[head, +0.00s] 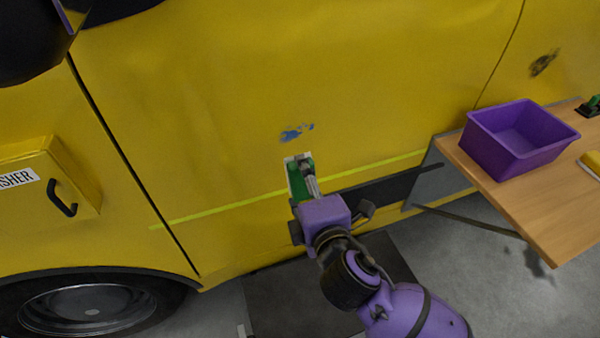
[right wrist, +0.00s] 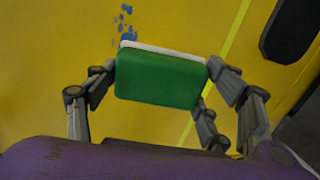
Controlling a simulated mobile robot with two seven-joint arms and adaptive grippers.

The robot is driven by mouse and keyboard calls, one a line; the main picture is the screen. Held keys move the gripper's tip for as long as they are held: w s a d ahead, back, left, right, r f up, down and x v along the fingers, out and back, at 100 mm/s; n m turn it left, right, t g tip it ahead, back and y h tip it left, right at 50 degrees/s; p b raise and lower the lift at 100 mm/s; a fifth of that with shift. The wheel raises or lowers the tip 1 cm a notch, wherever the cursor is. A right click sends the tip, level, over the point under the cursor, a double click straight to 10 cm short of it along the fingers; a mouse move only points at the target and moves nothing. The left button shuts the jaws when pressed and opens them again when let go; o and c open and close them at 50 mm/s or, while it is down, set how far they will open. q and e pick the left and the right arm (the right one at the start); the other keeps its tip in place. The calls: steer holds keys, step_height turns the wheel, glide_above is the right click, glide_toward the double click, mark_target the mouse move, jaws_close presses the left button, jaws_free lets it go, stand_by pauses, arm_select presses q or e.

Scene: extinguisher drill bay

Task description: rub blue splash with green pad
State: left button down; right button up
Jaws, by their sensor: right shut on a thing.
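The blue splash (head: 296,132) is a small patch of blue blots on the yellow vehicle side, near the middle of the head view. It also shows at the top of the right wrist view (right wrist: 126,24). The green pad (right wrist: 158,78) has a white layer on its far side, facing the yellow panel. My right gripper (head: 306,172) is shut on the green pad, just below the splash in the head view. In the right wrist view the pad's upper edge overlaps the lowest blots; I cannot tell whether it touches the panel. My left gripper is not in view.
A purple bin (head: 518,138) stands on a wooden table (head: 545,218) at the right. A dark smudge (head: 543,63) marks the panel at upper right. A yellow extinguisher box (head: 45,185) with a black handle projects at the left. The panel around the splash is clear.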

mark_target(301, 176)
steer(key=r+t+y, duration=0.1)
steer(key=r+y+b, duration=0.1)
steer(key=r, duration=0.1)
steer(key=shift+a+n+t, duration=0.4)
steer(key=shift+a+r, duration=0.1)
steer(key=shift+r, duration=0.15)
steer(key=shift+b+x, duration=0.5)
steer(key=shift+x, duration=2.1)
steer(key=shift+w+a, duration=0.1)
steer(key=shift+w, duration=0.25)
steer(key=shift+w+a, duration=0.1)
steer(key=shift+w, duration=0.2)
steer(key=shift+x, duration=0.8)
steer(key=shift+r, duration=0.15)
